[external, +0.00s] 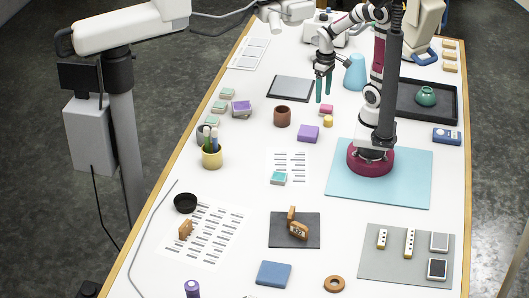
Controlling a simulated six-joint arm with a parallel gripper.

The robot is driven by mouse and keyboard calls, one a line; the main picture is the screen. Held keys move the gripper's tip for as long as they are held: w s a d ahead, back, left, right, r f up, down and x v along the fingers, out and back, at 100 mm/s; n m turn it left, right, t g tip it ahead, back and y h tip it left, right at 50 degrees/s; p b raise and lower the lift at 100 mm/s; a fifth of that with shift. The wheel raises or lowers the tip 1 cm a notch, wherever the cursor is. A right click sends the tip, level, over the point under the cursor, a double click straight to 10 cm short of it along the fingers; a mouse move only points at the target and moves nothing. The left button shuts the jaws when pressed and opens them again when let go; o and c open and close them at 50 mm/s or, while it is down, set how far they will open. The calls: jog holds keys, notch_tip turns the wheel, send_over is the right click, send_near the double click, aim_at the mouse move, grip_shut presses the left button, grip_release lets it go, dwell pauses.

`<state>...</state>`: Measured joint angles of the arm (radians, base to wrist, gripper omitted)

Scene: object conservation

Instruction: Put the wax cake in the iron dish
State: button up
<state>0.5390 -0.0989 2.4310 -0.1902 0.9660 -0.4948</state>
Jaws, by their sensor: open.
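A small round yellow piece (328,121), which looks like the wax cake, lies on the white table right of the middle. A small black round dish (185,203), which looks like the iron dish, sits near the left edge and seems empty. My gripper (323,97) points down with its teal fingers apart and nothing seen between them. It hangs behind the yellow piece, close to a pink block (326,109). Its exact height above the table is hard to tell.
A purple block (308,134) and a brown cup (282,116) stand close to the yellow piece. A yellow pot (212,156) with pens stands behind the dish. A wooden piece (185,230) stands in front of the dish. A printed sheet (291,166) lies between.

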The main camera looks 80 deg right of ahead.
jog(key=s+a+r, duration=0.1)
jog(key=a+r, duration=0.2)
jog(key=a, duration=0.4)
jog(key=shift+s, duration=0.2)
jog(key=shift+o, duration=0.4)
jog(key=s+a+r+m+y, duration=0.1)
jog(key=s+a+r, duration=0.1)
jog(key=s+a, duration=0.3)
jog(key=shift+a+r+m, duration=0.2)
jog(key=shift+a+m, duration=0.1)
jog(key=shift+a, duration=0.6)
jog(key=shift+s, duration=0.1)
jog(key=n+g+h, duration=0.4)
jog(key=n+h, duration=1.1)
jog(key=n, duration=0.6)
send_near(328, 118)
jog(key=x, duration=0.8)
jog(key=shift+s+d+f, duration=0.1)
jog(key=shift+d, duration=0.3)
jog(key=shift+y, duration=0.3)
grip_shut()
